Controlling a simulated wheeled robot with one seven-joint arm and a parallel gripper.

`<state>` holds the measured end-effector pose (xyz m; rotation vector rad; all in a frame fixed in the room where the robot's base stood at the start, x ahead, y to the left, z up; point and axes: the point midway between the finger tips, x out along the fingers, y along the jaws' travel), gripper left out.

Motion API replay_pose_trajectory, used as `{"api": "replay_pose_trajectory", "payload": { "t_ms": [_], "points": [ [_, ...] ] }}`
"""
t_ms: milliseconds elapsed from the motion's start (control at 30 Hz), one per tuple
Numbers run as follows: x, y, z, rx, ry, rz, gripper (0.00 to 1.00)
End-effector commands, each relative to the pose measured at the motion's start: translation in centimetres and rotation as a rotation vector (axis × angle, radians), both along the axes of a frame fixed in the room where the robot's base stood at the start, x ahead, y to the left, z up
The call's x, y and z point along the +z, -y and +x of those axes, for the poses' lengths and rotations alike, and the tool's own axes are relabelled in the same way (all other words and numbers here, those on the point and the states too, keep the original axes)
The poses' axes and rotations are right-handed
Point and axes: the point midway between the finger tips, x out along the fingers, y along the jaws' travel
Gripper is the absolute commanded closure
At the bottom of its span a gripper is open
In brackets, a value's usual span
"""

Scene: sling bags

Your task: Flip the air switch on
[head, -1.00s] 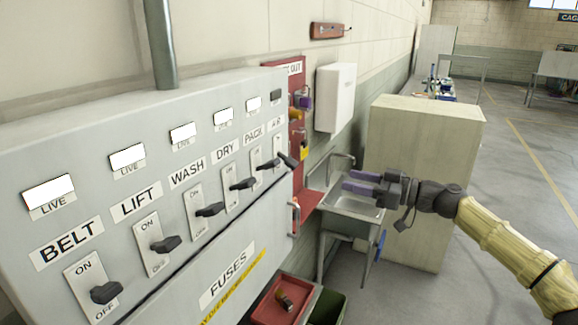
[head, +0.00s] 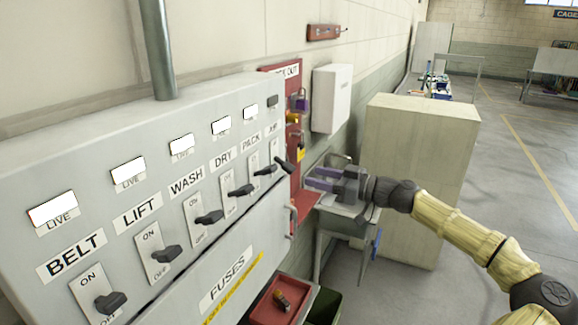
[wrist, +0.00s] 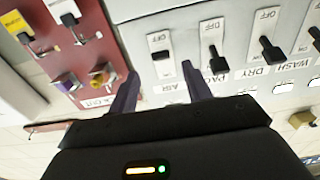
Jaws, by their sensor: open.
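The air switch (head: 284,165) is the last switch at the right end of the grey panel, with a black lever. The small window (head: 272,101) above it is dark, while the other windows are lit white. In the wrist view, which is upside down, the air switch (wrist: 161,55) sits on a white plate above its AIR label, between my fingers in the picture. My gripper (head: 307,178) is open and empty, just right of the air switch in the head view and apart from it. My fingertips also show in the wrist view (wrist: 160,71).
The PACK switch (wrist: 216,62) is beside the air switch. A red lockout board (head: 297,135) with padlocks is past the panel's right end. A white box (head: 332,98), a sink and a tall cabinet (head: 418,170) stand beyond. A red bin (head: 277,302) is below.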

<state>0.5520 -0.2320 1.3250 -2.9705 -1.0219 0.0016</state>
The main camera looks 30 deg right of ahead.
Motion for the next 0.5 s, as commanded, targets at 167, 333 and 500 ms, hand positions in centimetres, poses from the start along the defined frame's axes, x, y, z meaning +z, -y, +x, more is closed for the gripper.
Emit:
{"api": "replay_pose_trajectory", "payload": {
  "t_ms": [167,333,500],
  "points": [
    [0.3,-2.2,2.6,0.005,-0.001,0.002,0.51],
    [0.3,-4.0,4.9,0.005,-0.001,0.001,0.51],
    [0.2,-5.2,6.6,0.002,-0.001,0.001,0.51]
  ]
}}
